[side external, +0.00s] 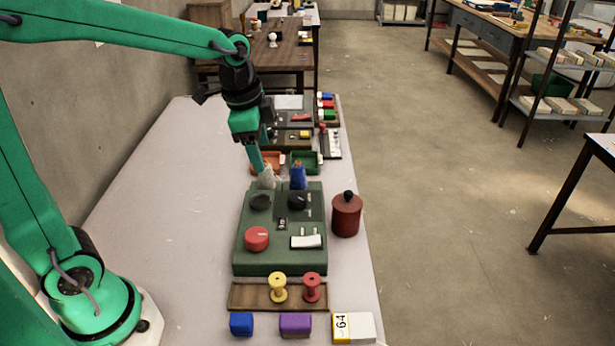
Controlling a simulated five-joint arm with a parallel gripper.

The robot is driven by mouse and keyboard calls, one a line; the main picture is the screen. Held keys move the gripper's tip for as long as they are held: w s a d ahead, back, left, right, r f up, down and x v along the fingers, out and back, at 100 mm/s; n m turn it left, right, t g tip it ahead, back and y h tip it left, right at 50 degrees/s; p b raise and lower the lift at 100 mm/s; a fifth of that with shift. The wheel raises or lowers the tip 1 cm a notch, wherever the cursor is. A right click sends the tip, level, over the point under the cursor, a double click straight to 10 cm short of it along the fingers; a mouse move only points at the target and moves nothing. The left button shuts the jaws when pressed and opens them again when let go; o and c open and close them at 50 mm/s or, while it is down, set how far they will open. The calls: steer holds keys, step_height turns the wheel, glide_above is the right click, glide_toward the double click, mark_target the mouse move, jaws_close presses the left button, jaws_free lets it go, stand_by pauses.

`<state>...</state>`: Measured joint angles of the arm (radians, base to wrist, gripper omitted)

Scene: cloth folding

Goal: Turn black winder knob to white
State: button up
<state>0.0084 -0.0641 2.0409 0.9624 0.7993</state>
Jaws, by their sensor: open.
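A dark green panel box (243,262) lies on the table with two round black knobs on its far half. One black knob (260,202) is at the left and the other black knob (297,200) is at the right, next to small pale marks. I cannot tell which is the winder knob or read where either points. A red knob (257,238) and a white rocker-like piece (306,242) are on the near half. My gripper (262,165) points down beyond the panel's far edge, apart from both black knobs. It is open, beside a whitish lump (269,177).
A blue cone (298,177) stands at the panel's far edge. A dark red lidded pot (346,214) stands at its right. A wooden rack (250,297) holds yellow and red spools. Orange and green trays lie beyond. The left table area is clear.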

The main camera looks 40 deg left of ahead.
mark_target(298, 196)
steer(key=w+f+m+g, duration=0.1)
steer(key=w+f+m, duration=0.2)
steer(key=w+f, duration=0.1)
steer(key=w+f+m+g, duration=0.1)
steer(key=w+f+m, duration=0.2)
steer(key=w+f, duration=0.2)
steer(key=shift+w+d+f+m, duration=0.2)
steer(key=shift+w+f+m, duration=0.1)
steer(key=shift+f, duration=0.05)
steer(key=shift+f, duration=3.85)
steer(key=shift+c, duration=0.4)
steer(key=c, duration=0.9)
